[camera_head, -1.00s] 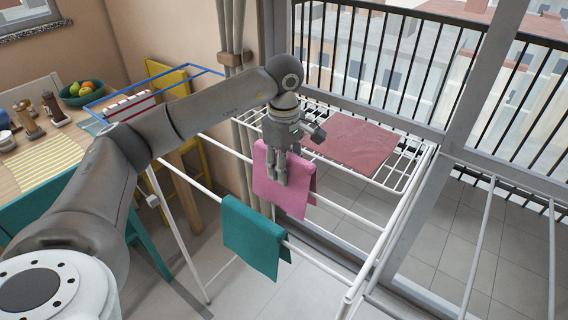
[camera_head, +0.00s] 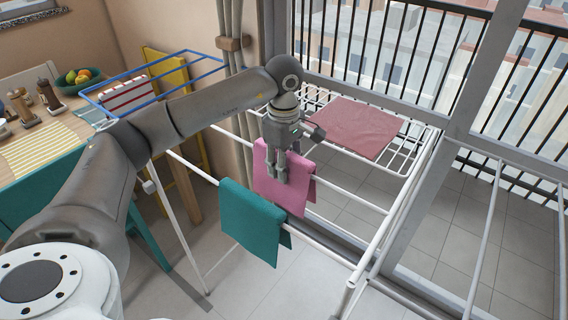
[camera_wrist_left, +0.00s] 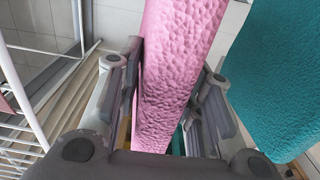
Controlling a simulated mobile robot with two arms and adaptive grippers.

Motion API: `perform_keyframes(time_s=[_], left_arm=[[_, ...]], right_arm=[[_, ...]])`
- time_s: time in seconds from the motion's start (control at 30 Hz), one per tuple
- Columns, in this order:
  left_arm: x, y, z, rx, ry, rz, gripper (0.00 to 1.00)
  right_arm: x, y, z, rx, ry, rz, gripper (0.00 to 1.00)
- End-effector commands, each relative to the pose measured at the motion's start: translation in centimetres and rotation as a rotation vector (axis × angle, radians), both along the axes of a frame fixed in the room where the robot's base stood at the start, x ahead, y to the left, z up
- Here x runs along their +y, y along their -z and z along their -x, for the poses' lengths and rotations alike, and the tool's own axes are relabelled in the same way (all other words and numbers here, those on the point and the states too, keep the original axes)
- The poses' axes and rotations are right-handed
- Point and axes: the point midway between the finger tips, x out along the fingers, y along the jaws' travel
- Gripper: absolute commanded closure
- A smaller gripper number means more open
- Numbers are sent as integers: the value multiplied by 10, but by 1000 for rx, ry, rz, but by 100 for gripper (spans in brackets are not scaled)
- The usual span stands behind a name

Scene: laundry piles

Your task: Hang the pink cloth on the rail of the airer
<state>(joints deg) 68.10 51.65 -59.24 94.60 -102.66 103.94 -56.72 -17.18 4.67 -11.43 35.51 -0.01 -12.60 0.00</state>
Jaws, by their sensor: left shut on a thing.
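The pink cloth (camera_head: 296,194) hangs folded over a white rail of the airer (camera_head: 352,197) in the head view. My left gripper (camera_head: 274,178) is at the cloth's upper left part, pointing down, with its fingers on either side of it. In the left wrist view the pink cloth (camera_wrist_left: 172,70) runs between the two fingers of the left gripper (camera_wrist_left: 160,105), which is shut on it. The part of the rail under the cloth is hidden. My right gripper is not in view.
A teal cloth (camera_head: 250,222) hangs on the nearer rail, close to the pink cloth. A dusty-red cloth (camera_head: 355,127) lies flat on the airer's far rack. A blue rack (camera_head: 206,66) with a striped cloth stands left. A glass door and balcony railing are behind.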

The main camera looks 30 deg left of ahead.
Motion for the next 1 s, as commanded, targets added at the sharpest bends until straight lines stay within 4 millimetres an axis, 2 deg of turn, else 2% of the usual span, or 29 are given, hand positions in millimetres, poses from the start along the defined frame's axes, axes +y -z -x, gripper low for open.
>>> perform_keyframes(time_s=[0.07, 0.1, 0.27, 0.53, 0.67, 0.77, 1.0], left_arm=[[0, 0, 0, 0, 0, 0, 92], [0, 0, 0, 0, 0, 0, 61], [0, 0, 0, 0, 0, 0, 41], [0, 0, 0, 0, 0, 0, 41], [0, -6, -1, -2, 0, 0, 41], [0, -19, -1, -3, 0, 1, 41], [0, -74, -1, -6, 0, 1, 41]], right_arm=[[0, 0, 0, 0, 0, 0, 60], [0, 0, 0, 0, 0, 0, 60], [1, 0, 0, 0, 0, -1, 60], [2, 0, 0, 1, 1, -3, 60], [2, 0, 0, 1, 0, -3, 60], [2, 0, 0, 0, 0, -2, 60], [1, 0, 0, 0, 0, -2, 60]])
